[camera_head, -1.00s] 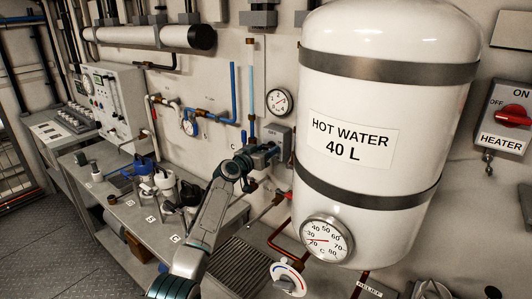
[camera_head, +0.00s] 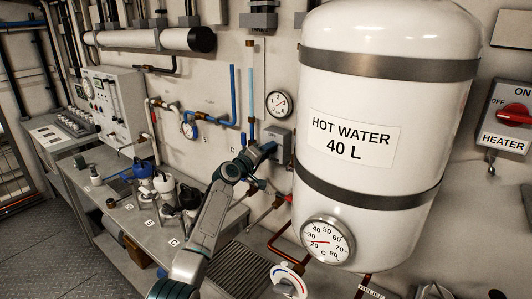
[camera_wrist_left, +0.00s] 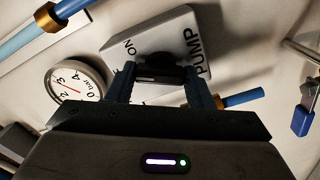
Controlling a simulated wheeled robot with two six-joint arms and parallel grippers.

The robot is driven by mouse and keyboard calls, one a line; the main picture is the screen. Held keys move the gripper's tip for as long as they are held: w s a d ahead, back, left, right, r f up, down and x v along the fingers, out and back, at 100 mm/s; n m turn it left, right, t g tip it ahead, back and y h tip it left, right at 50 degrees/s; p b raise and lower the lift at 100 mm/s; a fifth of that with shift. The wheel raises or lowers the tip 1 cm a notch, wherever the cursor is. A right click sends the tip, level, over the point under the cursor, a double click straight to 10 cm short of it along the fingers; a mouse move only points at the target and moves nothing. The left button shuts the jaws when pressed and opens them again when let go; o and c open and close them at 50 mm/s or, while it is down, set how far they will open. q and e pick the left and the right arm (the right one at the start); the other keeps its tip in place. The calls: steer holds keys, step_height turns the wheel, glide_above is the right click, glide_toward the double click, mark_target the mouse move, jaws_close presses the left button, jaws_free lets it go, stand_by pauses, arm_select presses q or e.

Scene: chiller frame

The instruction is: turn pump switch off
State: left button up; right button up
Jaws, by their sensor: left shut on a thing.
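The pump switch is a grey box (camera_head: 283,141) on the wall left of the hot water tank. In the left wrist view the box (camera_wrist_left: 176,32) shows the words ON and PUMP, turned sideways. Its dark knob (camera_wrist_left: 158,73) sits between the fingers of my left gripper (camera_wrist_left: 162,82), which is shut on it. In the head view my left gripper (camera_head: 263,153) reaches the front of the box. The OFF mark does not show in the wrist view, and I cannot tell which mark the knob points at. My right gripper is not in view.
The white hot water tank (camera_head: 385,215) stands close on the right. A pressure gauge (camera_head: 279,103) is above the switch box, and pipes and valves run around it. A bench (camera_head: 142,214) with several items is at left. A heater switch (camera_head: 511,116) is far right.

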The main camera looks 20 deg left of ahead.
arm_select(q)
steer(key=n+p, duration=0.1)
steer(key=n, duration=0.4)
steer(key=shift+n+p, duration=0.3)
stand_by(0.4)
steer(key=o, duration=1)
steer(key=b+v, duration=0.2)
steer(key=v, duration=0.9)
